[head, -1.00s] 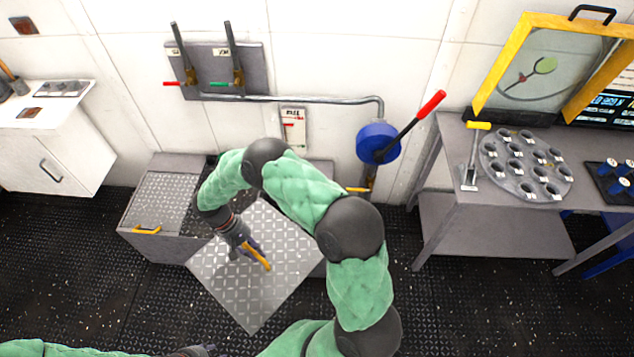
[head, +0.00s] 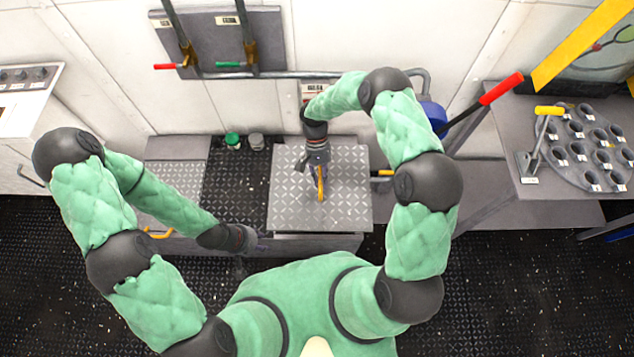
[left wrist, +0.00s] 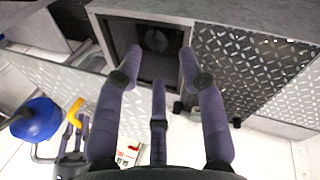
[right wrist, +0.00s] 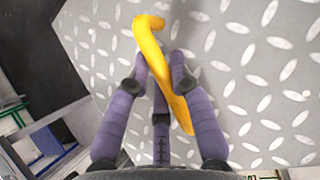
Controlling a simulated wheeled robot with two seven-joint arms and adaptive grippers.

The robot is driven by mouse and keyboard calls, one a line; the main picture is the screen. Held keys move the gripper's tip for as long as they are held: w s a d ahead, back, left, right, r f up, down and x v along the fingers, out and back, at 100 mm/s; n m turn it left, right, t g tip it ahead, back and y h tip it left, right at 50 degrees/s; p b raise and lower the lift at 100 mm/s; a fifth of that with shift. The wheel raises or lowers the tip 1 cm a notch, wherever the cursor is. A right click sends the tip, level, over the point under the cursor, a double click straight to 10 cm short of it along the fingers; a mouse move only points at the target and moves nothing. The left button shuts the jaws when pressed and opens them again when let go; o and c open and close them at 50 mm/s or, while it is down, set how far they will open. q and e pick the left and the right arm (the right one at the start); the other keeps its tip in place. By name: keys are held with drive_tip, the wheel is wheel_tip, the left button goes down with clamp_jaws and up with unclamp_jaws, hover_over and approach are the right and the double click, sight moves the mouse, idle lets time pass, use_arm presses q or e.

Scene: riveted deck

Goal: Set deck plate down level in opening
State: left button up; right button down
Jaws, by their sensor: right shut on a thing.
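The deck plate (head: 290,212) is a grey diamond-tread square with a yellow handle (head: 321,188). My right gripper (head: 319,172) is shut on that handle, also seen in the right wrist view (right wrist: 165,75). The plate looks roughly level over the right part of the low grey box. The left wrist view shows the plate (left wrist: 65,68) at left and a square, dark-inside opening (left wrist: 150,65) beside it. In the head view the plate seems to hide that opening. Contact between plate and rim cannot be judged. My left gripper (head: 262,247) is open and empty at the box's front.
A dark tread surface (head: 235,190) and a lighter panel (head: 180,152) lie left of the plate. A wall pipe (head: 330,76), blue wheel (head: 433,115) and red-tipped lever (head: 500,90) are close to my right arm.

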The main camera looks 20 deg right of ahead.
sight(311, 184)
drive_tip(key=w+f+m+t+y+b, duration=0.3)
drive_tip(key=w+f+m+b, duration=0.1)
drive_tip(key=f+m, duration=0.5)
drive_tip(key=w+f+m+t+y+b, duration=0.3)
drive_tip(key=f+m, duration=0.5)
drive_tip(key=f, duration=0.3)
drive_tip(key=shift+w+f+m+t+b, duration=0.4)
drive_tip(key=shift+w+t, duration=0.1)
drive_tip(key=shift+w, duration=0.1)
drive_tip(key=shift+r, duration=0.1)
drive_tip(key=shift+a, duration=0.1)
drive_tip(key=shift+f+b, duration=2.4)
drive_tip(key=shift+f, duration=0.55)
drive_tip(key=shift+f+b, duration=0.9)
drive_tip(key=shift+b, duration=0.05)
